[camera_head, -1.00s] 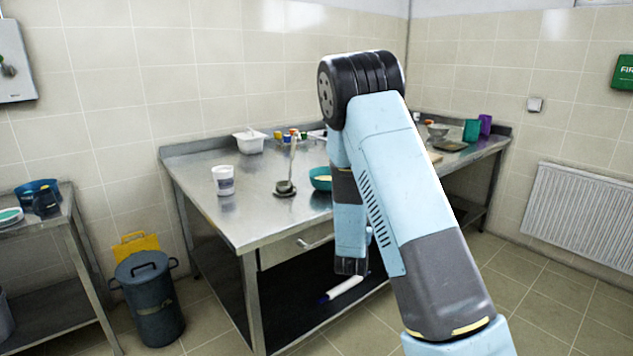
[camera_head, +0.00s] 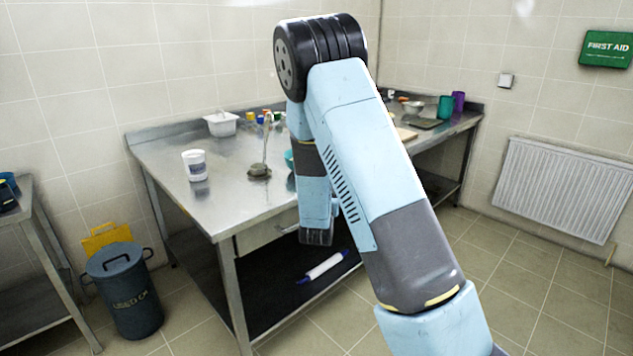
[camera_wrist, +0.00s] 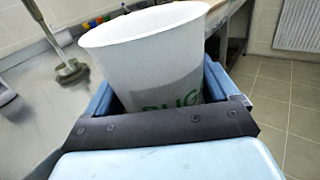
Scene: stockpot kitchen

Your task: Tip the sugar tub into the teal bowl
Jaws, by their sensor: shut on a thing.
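The sugar tub (camera_wrist: 140,60) is a white tub with green letters, partly readable, large in the wrist view. My gripper (camera_wrist: 161,92) is shut on it, with a blue finger on each side. The tub's open rim is at the top, and its inside is hidden. In the head view my arm hides the gripper and the held tub. The teal bowl (camera_head: 289,158) stands on the steel table; only its left edge shows beside my arm. I cannot make out the bowl in the wrist view.
Another white tub (camera_head: 195,165) stands on the steel table (camera_head: 225,205) at the left. An upright ladle on a dark round base (camera_head: 258,170) is between it and the bowl. A white container (camera_head: 221,124) and several small coloured jars stand at the back.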

